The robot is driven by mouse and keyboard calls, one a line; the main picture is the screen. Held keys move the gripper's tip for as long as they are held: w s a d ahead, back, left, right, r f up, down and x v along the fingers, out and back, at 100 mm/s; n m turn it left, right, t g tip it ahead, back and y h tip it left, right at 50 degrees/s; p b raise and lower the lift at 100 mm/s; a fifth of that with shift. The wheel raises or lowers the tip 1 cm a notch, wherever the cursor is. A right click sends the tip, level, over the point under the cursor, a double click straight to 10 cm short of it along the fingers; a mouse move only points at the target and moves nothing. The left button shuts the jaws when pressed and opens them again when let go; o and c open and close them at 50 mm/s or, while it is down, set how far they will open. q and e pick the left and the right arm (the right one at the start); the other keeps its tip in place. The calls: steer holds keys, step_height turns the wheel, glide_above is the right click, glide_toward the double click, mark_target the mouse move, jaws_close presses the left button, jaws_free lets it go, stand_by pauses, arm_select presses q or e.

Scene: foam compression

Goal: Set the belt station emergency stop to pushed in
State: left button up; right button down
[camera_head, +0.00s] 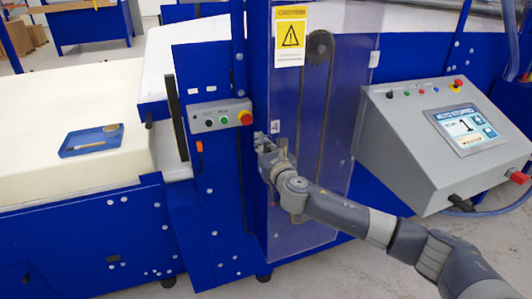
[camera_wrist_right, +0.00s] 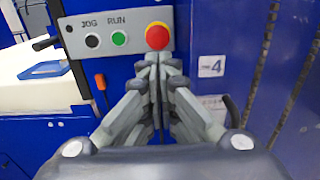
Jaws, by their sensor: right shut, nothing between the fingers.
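The belt station emergency stop is a red mushroom button on a yellow base (camera_head: 245,118), at the right end of a small grey control box (camera_head: 215,115) on the blue machine column. In the right wrist view the red button (camera_wrist_right: 157,36) sits just beyond my right gripper's fingertips (camera_wrist_right: 157,58); whether they touch it I cannot tell. My right gripper (camera_head: 264,138) is shut and empty, just right of and below the button in the head view. Whether the button is in or out is not clear. My left gripper is not in view.
The box also carries a black JOG button (camera_wrist_right: 92,40) and a green RUN button (camera_wrist_right: 119,38). A grey console (camera_head: 430,135) with a screen and another red button (camera_head: 457,84) stands at right. A blue tray (camera_head: 92,139) lies on the foam block (camera_head: 40,110) at left.

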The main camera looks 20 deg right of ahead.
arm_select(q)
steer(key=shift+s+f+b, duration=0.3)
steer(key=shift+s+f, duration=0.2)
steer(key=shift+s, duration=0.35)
arm_select(e)
steer(key=s, duration=0.5)
steer(key=shift+a+r, duration=0.1)
steer(key=shift+r, duration=0.1)
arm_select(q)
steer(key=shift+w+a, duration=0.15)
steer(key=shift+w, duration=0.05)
arm_select(e)
steer(key=shift+w, duration=0.1)
